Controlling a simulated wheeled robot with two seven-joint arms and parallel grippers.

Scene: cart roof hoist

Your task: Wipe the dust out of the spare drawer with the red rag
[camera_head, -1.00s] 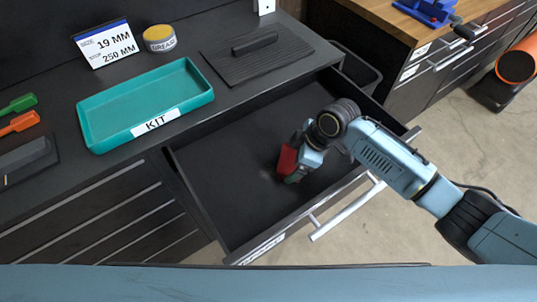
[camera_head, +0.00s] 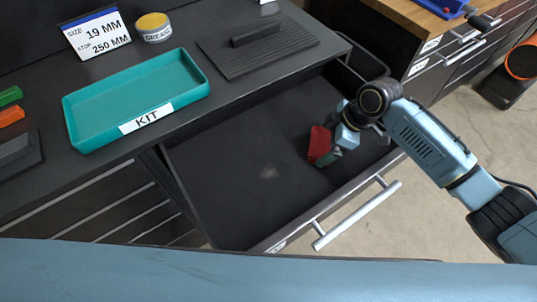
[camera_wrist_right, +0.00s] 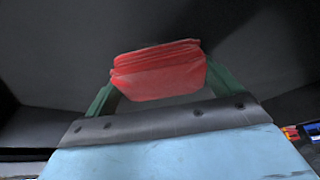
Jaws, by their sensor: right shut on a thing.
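The red rag (camera_head: 319,143) is a folded block held between the fingertips of my right gripper (camera_head: 326,157), inside the open spare drawer near its right side. In the right wrist view, the rag (camera_wrist_right: 158,72) sits between the two green fingers of the right gripper (camera_wrist_right: 160,82), with the dark drawer floor behind it. The spare drawer (camera_head: 225,190) is pulled out, with a dark floor and a silver handle on its front. A faint pale dust patch (camera_head: 268,172) shows on the drawer floor, left of the rag. My left gripper is not in view.
A teal KIT tray (camera_head: 75,128), a yellow grease tin (camera_head: 153,27), a size sign (camera_head: 97,36) and a dark ribbed mat (camera_head: 300,45) with a block are on the worktop. A wooden-topped cabinet (camera_head: 410,12) stands at the back right.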

